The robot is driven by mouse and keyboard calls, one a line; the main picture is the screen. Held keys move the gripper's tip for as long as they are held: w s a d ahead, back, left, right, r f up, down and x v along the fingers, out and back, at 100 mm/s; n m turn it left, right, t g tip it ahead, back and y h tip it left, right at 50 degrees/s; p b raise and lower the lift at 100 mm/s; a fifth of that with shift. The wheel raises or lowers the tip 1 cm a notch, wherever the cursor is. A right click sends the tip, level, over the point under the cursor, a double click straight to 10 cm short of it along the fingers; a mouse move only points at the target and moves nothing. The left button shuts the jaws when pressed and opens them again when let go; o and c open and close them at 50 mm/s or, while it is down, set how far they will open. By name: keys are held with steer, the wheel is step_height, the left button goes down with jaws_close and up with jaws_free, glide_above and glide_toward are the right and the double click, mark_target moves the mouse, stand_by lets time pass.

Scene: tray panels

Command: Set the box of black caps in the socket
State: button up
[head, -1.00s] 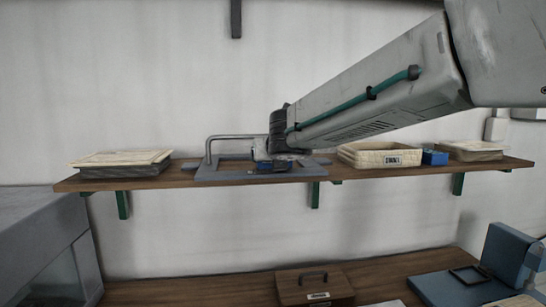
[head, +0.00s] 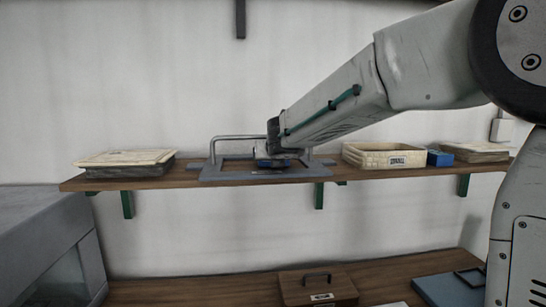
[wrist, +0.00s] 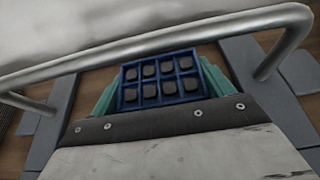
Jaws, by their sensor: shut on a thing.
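The box of black caps (wrist: 162,82) is a blue tray with several dark square caps in compartments, seen from above in the wrist view. My gripper (wrist: 160,88) is shut on it, with teal fingers at its left and right sides. The socket's recess is mostly hidden by the box and gripper. I cannot tell whether the box touches the panel.
A bent metal bar (head: 238,137) rises from the panel's back and crosses close to the box in the wrist view (wrist: 150,45). Left on the shelf is a lidded tray (head: 125,162). Right are a cream bin (head: 385,155), a blue block (head: 440,158) and another stack (head: 478,153).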

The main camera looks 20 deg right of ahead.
steer(key=shift+f, duration=0.1)
steer(key=o, duration=1)
steer(key=shift+s+r, duration=0.25)
steer(key=shift+r, duration=0.05)
steer(key=v, duration=1.1)
steer(key=shift+s, duration=0.2)
